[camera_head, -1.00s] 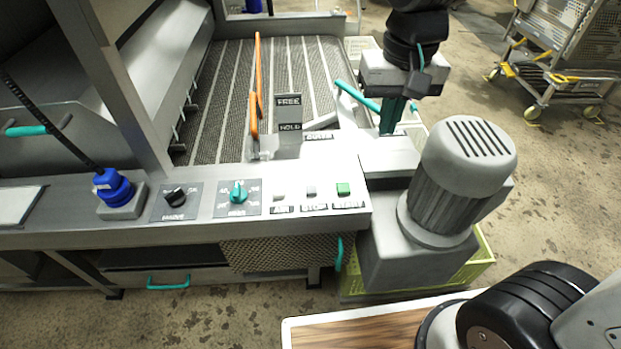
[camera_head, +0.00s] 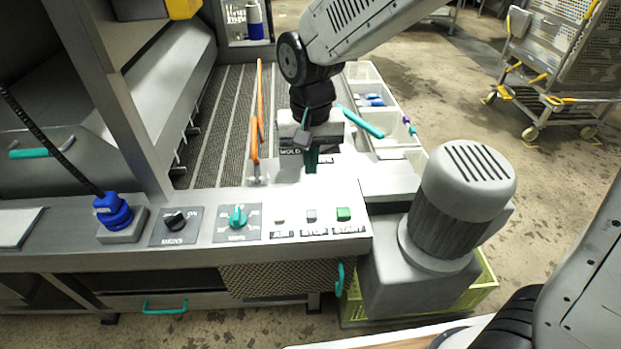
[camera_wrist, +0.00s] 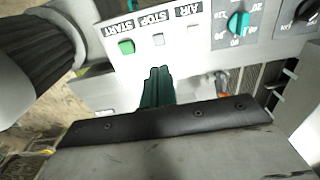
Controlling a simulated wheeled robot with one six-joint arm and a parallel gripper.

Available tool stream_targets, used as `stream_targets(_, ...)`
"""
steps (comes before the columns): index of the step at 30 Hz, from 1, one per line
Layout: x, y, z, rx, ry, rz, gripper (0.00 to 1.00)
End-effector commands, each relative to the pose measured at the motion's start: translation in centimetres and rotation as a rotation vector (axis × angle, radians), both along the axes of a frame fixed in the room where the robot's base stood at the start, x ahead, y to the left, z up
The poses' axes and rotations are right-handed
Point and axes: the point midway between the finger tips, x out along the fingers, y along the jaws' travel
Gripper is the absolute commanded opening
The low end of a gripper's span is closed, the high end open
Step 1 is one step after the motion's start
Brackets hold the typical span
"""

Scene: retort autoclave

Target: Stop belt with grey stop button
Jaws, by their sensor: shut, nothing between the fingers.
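The grey stop button (camera_head: 311,215) sits on the light metal control panel, above the label STOP. It stands between a pale AIR button (camera_head: 280,215) on its left and the green START button (camera_head: 344,214) on its right. The stop button also shows in the wrist view (camera_wrist: 158,40), near the green button (camera_wrist: 127,46). My gripper (camera_head: 311,170) is shut and empty, pointing down behind the button row, apart from the buttons. In the wrist view its dark green fingers (camera_wrist: 157,72) lie together, tips just below the stop button in the picture. The belt (camera_head: 217,115) is dark mesh behind the panel.
A grey motor (camera_head: 465,190) stands right of the panel. A teal knob (camera_head: 238,216), a black knob (camera_head: 175,221) and a blue plug (camera_head: 113,211) lie left of the buttons. An orange bar (camera_head: 256,110) runs along the belt. A teal handle (camera_head: 361,122) is near my gripper.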

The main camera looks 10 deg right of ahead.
Motion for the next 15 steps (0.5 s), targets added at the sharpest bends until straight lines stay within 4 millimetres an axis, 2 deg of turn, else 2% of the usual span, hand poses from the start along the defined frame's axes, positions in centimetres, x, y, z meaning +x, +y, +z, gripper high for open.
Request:
stream_targets(9, -0.1, -0.1, -6.6, -0.003, 0.006, 0.0, 0.0)
stream_targets(15, -0.1, -0.1, -10.4, -0.003, 0.004, 0.0, 0.0)
